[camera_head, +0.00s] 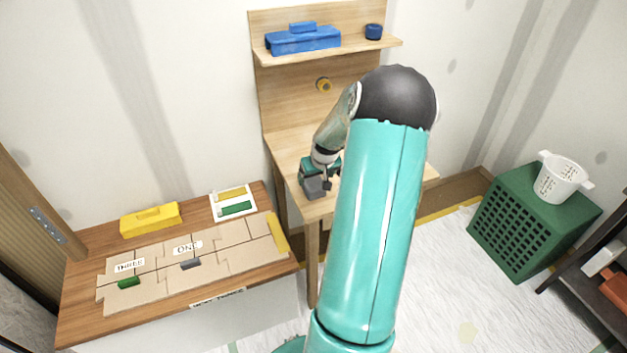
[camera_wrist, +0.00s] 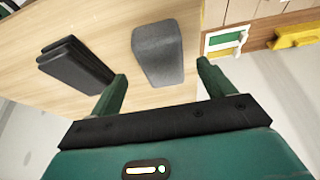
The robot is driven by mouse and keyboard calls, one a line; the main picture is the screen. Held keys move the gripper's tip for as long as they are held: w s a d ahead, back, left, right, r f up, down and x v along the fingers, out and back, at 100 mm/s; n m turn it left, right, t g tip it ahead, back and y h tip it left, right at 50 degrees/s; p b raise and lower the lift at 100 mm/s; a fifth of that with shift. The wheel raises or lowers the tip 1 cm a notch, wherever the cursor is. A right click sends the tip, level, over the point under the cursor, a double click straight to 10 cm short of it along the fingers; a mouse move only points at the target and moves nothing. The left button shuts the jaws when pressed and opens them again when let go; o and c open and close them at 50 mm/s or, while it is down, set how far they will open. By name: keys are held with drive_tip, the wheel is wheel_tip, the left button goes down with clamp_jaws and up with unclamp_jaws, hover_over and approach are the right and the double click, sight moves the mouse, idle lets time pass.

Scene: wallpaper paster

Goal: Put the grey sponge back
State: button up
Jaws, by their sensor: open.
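The grey sponge (camera_wrist: 158,50) is a rounded grey block on the light wooden desk in the wrist view. My gripper (camera_wrist: 162,72) is open, with one green finger on each side of the sponge's near end. Gaps show between both fingers and the sponge, so nothing is gripped. In the head view, my gripper (camera_head: 322,172) is low at the desk's left front edge, beside the grey sponge (camera_head: 316,188). My arm hides much of the desk (camera_head: 290,152) there.
A dark folded item (camera_wrist: 75,66) lies left of the sponge. Above the desk, a shelf (camera_head: 385,42) holds a blue box (camera_head: 305,40) and a dark blue cup (camera_head: 374,31). A low table (camera_head: 75,300) with cardboard pieces and a yellow box (camera_head: 150,219) stands left. A green crate (camera_head: 525,220) stands right.

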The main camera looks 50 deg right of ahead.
drive_tip(key=v, duration=0.7)
drive_tip(key=shift+w+a+r, duration=0.1)
drive_tip(key=shift+a, duration=0.05)
drive_tip(key=w+a+r+n, duration=0.2)
drive_tip(key=a+r, duration=0.5)
drive_tip(key=a, duration=0.6)
drive_tip(key=w+a+r+n, duration=0.2)
drive_tip(key=a+r, duration=0.5)
drive_tip(key=a, duration=0.5)
drive_tip(key=s+a+r+n+t+y, duration=0.1)
drive_tip(key=s+a+r, duration=0.1)
drive_tip(key=s+a, duration=0.4)
drive_tip(key=s+a+r+n+y, duration=0.1)
drive_tip(key=s+a+r, duration=0.2)
drive_tip(key=s+a, duration=0.4)
drive_tip(key=a, duration=0.7)
drive_tip(key=shift+t, duration=0.4)
drive_tip(key=shift+a, duration=0.1)
drive_tip(key=c, duration=1)
